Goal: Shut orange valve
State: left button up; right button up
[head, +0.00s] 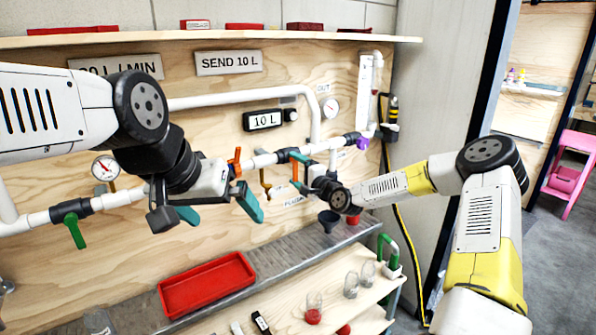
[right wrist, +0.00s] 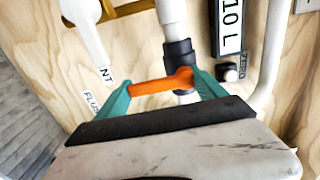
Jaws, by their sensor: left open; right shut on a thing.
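An orange valve handle (right wrist: 160,83) sits on a dark fitting (right wrist: 180,54) of a white pipe in the right wrist view. It lies roughly crosswise to the pipe. My right gripper (right wrist: 165,90) has its teal fingers closed on either side of this handle. In the head view the right gripper (head: 299,168) is at the pipe below the display, partly hiding the orange handle. A second orange handle (head: 237,161) stands on the pipe further left, close to my left gripper. My left gripper (head: 220,208) is open, with nothing seen between its teal fingers, in front of the panel.
A green valve handle (head: 75,231) hangs at the left and a purple one (head: 362,143) is at the right. The 10 L display (head: 262,121) is above the pipe. A red tray (head: 207,285) and several glass containers are below. A brass-coloured tap (head: 265,184) hangs under the pipe.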

jog(key=shift+f, duration=0.1)
dwell(0.3)
jog(key=o, duration=2)
jog(key=shift+o, duration=0.2)
jog(key=v, duration=0.8)
jog(key=shift+a, duration=0.15)
